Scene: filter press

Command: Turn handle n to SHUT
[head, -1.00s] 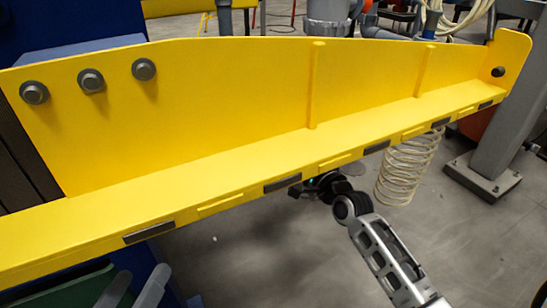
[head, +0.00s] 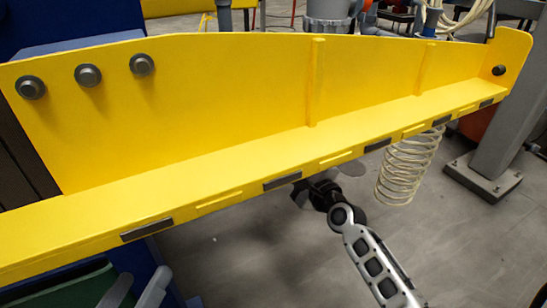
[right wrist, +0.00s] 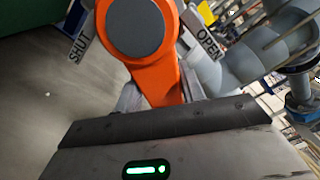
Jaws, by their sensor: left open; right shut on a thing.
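An orange handle (right wrist: 155,80) with a round grey hub (right wrist: 140,27) fills the upper middle of the right wrist view. A SHUT label (right wrist: 78,48) is left of the hub and an OPEN label (right wrist: 207,43) is right of it. The handle points down from the hub into my right gripper (right wrist: 158,97), which is shut on it.
A long yellow beam (head: 220,110) with several round bolts crosses the head view in front of me. A pale coiled hose (head: 405,170) hangs under its right part, near a grey post (head: 505,130). Grey pipes (right wrist: 260,55) stand right of the handle. Open floor lies below.

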